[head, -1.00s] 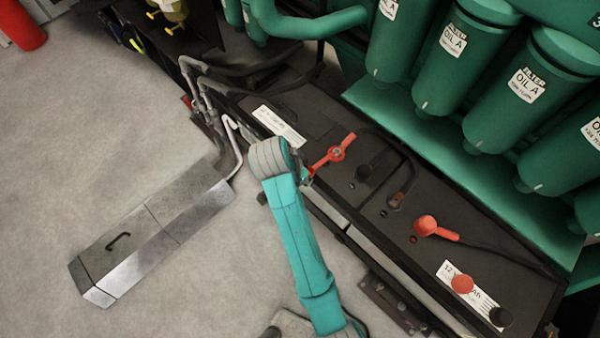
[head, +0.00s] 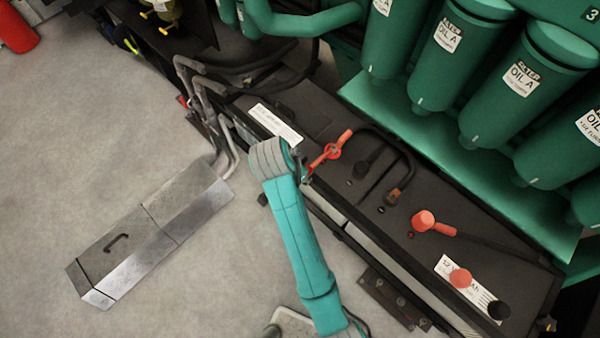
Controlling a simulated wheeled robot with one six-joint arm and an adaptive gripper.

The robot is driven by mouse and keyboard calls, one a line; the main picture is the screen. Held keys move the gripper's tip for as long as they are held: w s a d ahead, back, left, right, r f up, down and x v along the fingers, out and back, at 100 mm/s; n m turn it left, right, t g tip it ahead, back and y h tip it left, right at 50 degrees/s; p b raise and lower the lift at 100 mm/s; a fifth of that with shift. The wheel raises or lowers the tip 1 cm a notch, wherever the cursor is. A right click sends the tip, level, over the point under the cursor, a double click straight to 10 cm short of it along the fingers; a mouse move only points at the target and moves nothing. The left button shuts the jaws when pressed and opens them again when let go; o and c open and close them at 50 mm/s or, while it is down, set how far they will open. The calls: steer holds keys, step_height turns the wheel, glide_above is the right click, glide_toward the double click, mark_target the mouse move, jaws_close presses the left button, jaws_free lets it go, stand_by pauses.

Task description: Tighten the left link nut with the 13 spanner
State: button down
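My teal arm reaches up from the bottom to the long black battery box. My gripper (head: 302,168) is small and mostly hidden behind the grey wrist at the box's near edge. I cannot tell whether its fingers are open or shut. An orange-red piece with a ring in its middle (head: 333,151) slants up and right from the gripper over the box top. I cannot tell whether it is the 13 spanner or a terminal cover, or whether the gripper holds it. The link nut cannot be made out.
Another orange-red cover (head: 424,221) and a red cap (head: 460,278) are on the box further right. Black cables (head: 405,160) cross its top. Green oil filters (head: 461,48) stand behind. A grey metal box (head: 150,235) lies on the floor at left, with open floor around it.

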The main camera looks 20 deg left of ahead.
steer(key=shift+r, duration=0.2)
steer(key=shift+r, duration=0.6)
steer(key=shift+r, duration=0.15)
steer(key=shift+r, duration=2.15)
